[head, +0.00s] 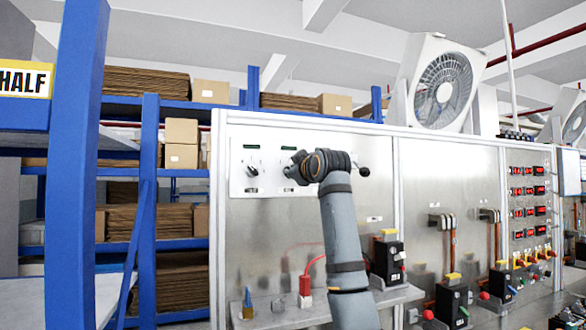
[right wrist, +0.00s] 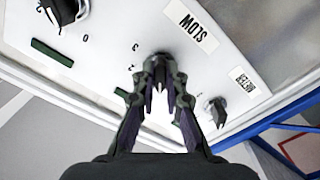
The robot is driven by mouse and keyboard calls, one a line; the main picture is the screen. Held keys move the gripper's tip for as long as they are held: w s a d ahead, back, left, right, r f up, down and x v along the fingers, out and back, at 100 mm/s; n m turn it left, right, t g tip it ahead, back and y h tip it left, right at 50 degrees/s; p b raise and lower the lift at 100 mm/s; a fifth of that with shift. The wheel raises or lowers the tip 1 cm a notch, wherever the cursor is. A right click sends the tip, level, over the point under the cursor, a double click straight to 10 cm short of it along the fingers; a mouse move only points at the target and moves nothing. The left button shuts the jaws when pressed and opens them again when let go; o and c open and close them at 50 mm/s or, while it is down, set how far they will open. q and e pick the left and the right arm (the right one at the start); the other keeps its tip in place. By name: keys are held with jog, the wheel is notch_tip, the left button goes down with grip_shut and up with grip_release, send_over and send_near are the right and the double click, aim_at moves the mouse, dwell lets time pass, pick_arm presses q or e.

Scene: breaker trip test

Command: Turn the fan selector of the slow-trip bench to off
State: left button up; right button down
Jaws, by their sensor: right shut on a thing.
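The slow-trip bench panel (head: 235,187) is a pale plate with dark selector knobs near the bench's top left. My right gripper (head: 298,168) reaches up to it and covers the middle of the plate. In the right wrist view, my right gripper (right wrist: 158,82) is shut on a dark knob, the fan selector (right wrist: 158,62), beside a SLOW label (right wrist: 193,25). The fingers hide much of the knob, so I cannot tell its pointer position. Printed 0 and 3 marks show nearby. My left gripper is not in view.
Another knob (head: 252,170) sits left of the gripper, and it also shows in the right wrist view (right wrist: 215,110). A white fan (head: 440,85) stands on top of the bench. Black breakers (head: 388,258) and a red plug (head: 305,285) stand below. Blue shelving (head: 75,150) is at left.

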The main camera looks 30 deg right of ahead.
jog(key=shift+n, duration=0.6)
jog(key=shift+f, duration=0.15)
jog(key=c, duration=1.5)
grip_release()
jog(key=shift+o, duration=0.5)
jog(key=shift+a, duration=0.1)
jog(key=v, duration=1.2)
jog(key=shift+s, duration=0.1)
